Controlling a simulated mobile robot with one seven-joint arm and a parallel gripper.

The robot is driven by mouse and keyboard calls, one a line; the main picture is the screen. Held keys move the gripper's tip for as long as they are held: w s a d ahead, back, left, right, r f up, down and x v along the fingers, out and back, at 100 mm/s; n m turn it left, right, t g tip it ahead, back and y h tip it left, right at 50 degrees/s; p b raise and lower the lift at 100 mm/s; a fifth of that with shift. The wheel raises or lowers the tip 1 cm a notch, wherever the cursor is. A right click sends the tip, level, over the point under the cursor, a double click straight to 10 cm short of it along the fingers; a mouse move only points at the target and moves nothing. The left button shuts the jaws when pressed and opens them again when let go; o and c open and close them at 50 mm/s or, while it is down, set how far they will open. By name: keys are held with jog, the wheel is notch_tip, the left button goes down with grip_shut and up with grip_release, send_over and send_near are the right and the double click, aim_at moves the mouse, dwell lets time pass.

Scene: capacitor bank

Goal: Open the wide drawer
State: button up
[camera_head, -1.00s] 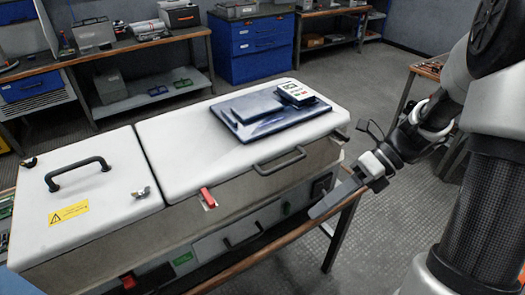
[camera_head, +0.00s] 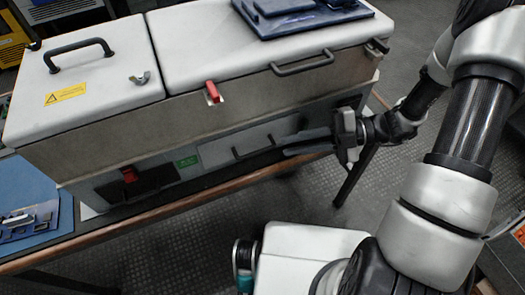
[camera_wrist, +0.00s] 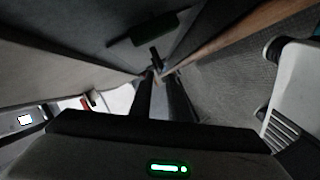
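The long grey cabinet (camera_head: 120,125) stands on a wood-edged bench. The wide drawer (camera_head: 215,152) is a light grey panel low on its front and looks shut. Its dark bar handle (camera_head: 240,154) is near the panel's middle. My gripper (camera_head: 287,145) is in front of the cabinet, to the right of this handle, with its fingers pointing left along the front. The wrist view shows its two dark fingers (camera_wrist: 162,80) apart with a gap between them. A dark bar (camera_wrist: 155,57) lies beyond the fingertips; I cannot tell whether it is between them.
The cabinet's white lid (camera_head: 195,50) has a front handle (camera_head: 302,64) above my gripper and a red latch (camera_head: 213,92). The bench edge (camera_head: 190,195) runs below the drawer. The floor in front has free room.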

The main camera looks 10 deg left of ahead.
aim_at(267, 150)
jog(key=b+x, duration=0.1)
jog(key=x, duration=0.7)
jog(key=shift+a, duration=0.2)
grip_shut()
